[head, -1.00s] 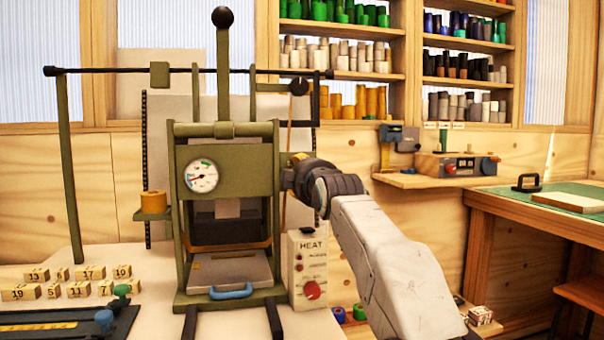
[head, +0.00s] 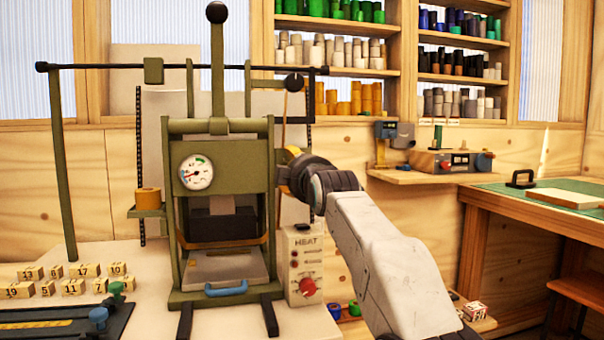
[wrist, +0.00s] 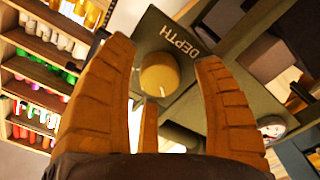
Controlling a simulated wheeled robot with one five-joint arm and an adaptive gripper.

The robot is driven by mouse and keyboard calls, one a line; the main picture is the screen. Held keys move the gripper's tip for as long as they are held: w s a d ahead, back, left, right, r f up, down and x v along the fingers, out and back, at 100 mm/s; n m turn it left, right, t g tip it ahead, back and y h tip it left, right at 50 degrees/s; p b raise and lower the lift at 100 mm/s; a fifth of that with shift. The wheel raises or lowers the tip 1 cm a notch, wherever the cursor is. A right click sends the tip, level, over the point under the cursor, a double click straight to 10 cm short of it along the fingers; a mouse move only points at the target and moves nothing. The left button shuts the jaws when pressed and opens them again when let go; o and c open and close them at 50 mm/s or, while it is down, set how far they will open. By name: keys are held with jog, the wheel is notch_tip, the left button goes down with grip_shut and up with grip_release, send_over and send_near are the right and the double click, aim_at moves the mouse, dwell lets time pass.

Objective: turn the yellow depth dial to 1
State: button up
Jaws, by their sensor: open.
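The yellow depth dial (wrist: 160,75) shows in the wrist view on a dark plate marked DEPTH (wrist: 180,48). A pale mark shows on the dial's face, but I cannot read its setting. My gripper (wrist: 165,80) is open, with its brown fingers spread to either side of the dial in the picture and a third finger below it. I cannot tell whether any finger touches the dial. In the head view my gripper (head: 291,156) is at the right side of the green press (head: 220,128), mostly hidden by my wrist. The dial is hidden there.
The press has a gauge (head: 196,172) on its front and a heat box (head: 303,265) with a red knob at its right. Numbered blocks (head: 72,287) lie on the bench at left. Shelves of foil rolls (head: 340,55) stand behind.

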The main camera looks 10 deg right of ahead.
jog(key=s, duration=1.2)
dwell(0.4)
jog(key=s+f+m+g+p, duration=0.3)
jog(key=s+m+g+p, duration=0.2)
jog(key=s+p, duration=1.1)
jog(key=s+f+m+g+p, duration=0.3)
jog(key=s+g+p, duration=0.6)
jog(key=s+p, duration=0.7)
jog(key=shift+s+m+g+p, duration=0.15)
jog(key=shift+m+g+p, duration=0.15)
jog(key=shift+m+p, duration=0.75)
